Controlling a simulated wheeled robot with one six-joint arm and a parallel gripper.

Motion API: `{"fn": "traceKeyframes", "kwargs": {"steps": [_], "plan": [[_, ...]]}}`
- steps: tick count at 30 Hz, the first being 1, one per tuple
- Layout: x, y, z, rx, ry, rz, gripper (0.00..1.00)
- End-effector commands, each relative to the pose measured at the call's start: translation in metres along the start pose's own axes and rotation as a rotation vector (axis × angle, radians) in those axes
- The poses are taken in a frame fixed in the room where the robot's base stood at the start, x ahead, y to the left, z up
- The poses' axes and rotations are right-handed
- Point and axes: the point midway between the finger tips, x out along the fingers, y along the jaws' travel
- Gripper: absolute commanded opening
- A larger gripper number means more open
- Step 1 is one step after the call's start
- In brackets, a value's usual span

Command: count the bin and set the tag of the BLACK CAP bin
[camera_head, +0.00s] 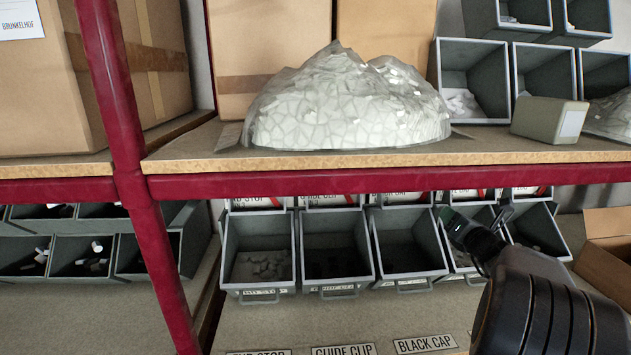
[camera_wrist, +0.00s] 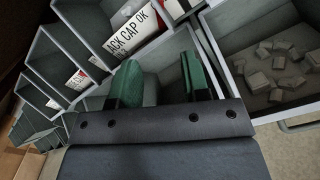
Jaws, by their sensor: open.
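The BLACK CAP bin (camera_head: 432,272) is the grey open bin above the BLACK CAP shelf label (camera_head: 425,344) in the head view. Its inside is dark, and I cannot count any pieces. A white card with a red corner, reading "ACK CAP OK" (camera_wrist: 128,32), stands tilted behind the bins in the wrist view; its left end is hidden. My gripper (camera_head: 468,232) is to the right of the BLACK CAP bin, over the neighbouring bin's front. In the wrist view its green fingers (camera_wrist: 162,82) are apart, with nothing between them.
A GUIDE CLIP bin (camera_head: 372,284) and an END STOP bin (camera_head: 228,284) with pale pieces stand to the left. The shelf board (camera_head: 480,149) with its red beam (camera_head: 300,184) runs above the bins. A cardboard box (camera_head: 608,255) stands at the right.

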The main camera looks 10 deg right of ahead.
Motion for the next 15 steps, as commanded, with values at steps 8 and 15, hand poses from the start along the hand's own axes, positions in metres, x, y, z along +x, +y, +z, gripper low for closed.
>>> {"fn": "traceKeyframes", "kwargs": {"steps": [8,15], "plan": [[-0.009,0.004,-0.05,-0.468,0.199,0.08,0.43],[-0.067,0.071,-0.152,-1.306,0.58,0.588,0.43]]}}
